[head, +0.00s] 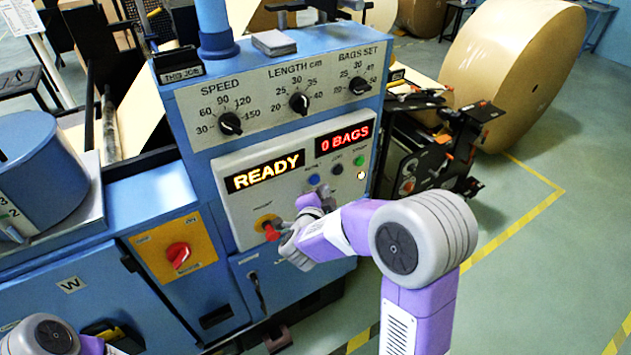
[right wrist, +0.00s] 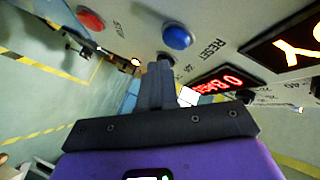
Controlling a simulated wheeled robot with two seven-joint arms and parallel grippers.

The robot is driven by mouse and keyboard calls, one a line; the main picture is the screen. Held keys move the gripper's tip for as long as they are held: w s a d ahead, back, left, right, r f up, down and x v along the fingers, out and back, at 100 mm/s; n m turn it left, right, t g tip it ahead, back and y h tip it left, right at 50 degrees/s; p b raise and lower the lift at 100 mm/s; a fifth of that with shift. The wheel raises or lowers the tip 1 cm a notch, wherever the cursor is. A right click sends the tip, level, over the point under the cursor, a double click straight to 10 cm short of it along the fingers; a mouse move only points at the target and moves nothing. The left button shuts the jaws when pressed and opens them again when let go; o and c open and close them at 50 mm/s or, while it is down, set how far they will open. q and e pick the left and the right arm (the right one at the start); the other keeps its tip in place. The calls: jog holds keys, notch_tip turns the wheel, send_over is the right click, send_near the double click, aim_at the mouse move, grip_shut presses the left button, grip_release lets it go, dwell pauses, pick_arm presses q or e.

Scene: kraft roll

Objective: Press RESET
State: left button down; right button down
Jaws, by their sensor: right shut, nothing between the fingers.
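The blue RESET button (head: 314,180) sits on the machine's pale control panel, below the displays. In the right wrist view, the blue button (right wrist: 177,38) shows just above the fingertips, with the word RESET beside it. My right gripper (head: 327,190) is in front of the panel, just below the row of buttons. In the right wrist view, my right gripper (right wrist: 159,68) has its fingers together and empty, pointing at the panel. The tips appear a little to one side of the blue button; I cannot tell the depth gap. My left gripper is out of view.
A dark button (head: 337,169) and a green button (head: 360,160) stand right of RESET. A red mushroom button (head: 271,232) is at the lower left. The displays read READY (head: 265,172) and 0 BAGS (head: 343,139). A large kraft roll (head: 515,70) stands behind right.

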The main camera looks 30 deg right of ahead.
jog(key=s, duration=0.4)
jog(key=shift+s+d, duration=0.15)
jog(key=shift+s, duration=0.05)
dwell(0.6)
jog(key=s+a+f+n+g+y, duration=0.1)
jog(key=a+f+n+y, duration=0.2)
jog(key=f, duration=0.4)
jog(key=a+f+n+g+y+b, duration=0.1)
jog(key=a+f+n+y, duration=0.15)
jog(key=f, duration=0.45)
jog(key=s+a+f+n+g+y, duration=0.1)
jog(key=a+f+n+y, duration=0.2)
jog(key=f, duration=0.5)
jog(key=s+a+f+n+g+y, duration=0.2)
jog(key=s+a+f+n+g, duration=0.2)
jog(key=s+f, duration=0.3)
jog(key=s+a+f+n+g+y, duration=0.3)
jog(key=s+a+f, duration=0.3)
jog(key=s, duration=0.5)
notch_tip(320, 180, down, 2)
jog(key=shift+a+f+n+g, duration=0.1)
jog(key=shift+a+n+g, duration=0.3)
jog(key=shift+n+g, duration=0.25)
jog(key=shift+s+y, duration=0.1)
jog(key=shift+y, duration=0.15)
